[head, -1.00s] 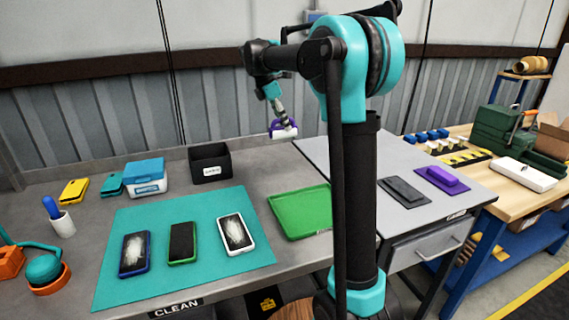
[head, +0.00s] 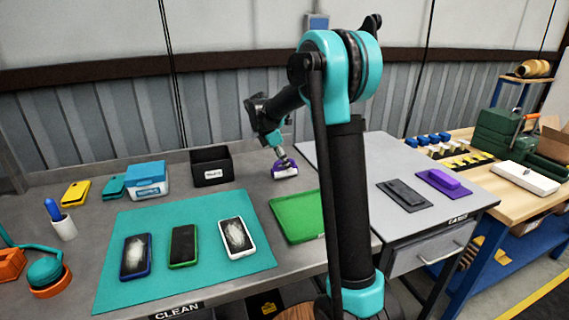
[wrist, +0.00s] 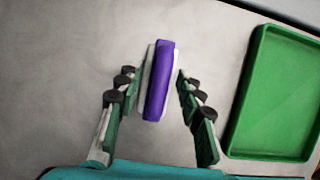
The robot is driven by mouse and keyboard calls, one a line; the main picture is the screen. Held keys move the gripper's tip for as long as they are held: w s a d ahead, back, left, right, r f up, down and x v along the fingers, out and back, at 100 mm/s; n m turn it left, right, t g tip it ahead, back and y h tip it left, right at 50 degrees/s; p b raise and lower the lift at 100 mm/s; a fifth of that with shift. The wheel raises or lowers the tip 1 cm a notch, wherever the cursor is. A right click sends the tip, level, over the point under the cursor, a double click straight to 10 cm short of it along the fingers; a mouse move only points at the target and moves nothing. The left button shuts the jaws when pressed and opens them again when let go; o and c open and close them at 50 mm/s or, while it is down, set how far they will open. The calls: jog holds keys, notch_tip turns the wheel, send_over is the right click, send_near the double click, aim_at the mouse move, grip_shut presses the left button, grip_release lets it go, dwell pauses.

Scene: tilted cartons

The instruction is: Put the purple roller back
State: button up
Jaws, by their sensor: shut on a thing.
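The purple roller (head: 285,169), with a white part along its side, is at the tip of my gripper (head: 281,157) over the back of the grey bench. In the wrist view the roller (wrist: 160,80) stands lengthwise between the two fingers of my gripper (wrist: 158,76), which are shut on it. Bare grey bench top shows around it. I cannot tell whether the roller touches the bench.
A green tray (head: 297,216) lies just in front and right of the roller. A black bin (head: 211,168) stands to its left. A teal mat (head: 205,272) holds three phones. The blue-lidded box (head: 147,181) is further left. A grey side table (head: 362,156) adjoins on the right.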

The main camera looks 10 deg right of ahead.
jog(key=o, duration=1.3)
jog(key=shift+f, duration=0.1)
jog(key=v, duration=1.2)
jog(key=shift+d, duration=0.1)
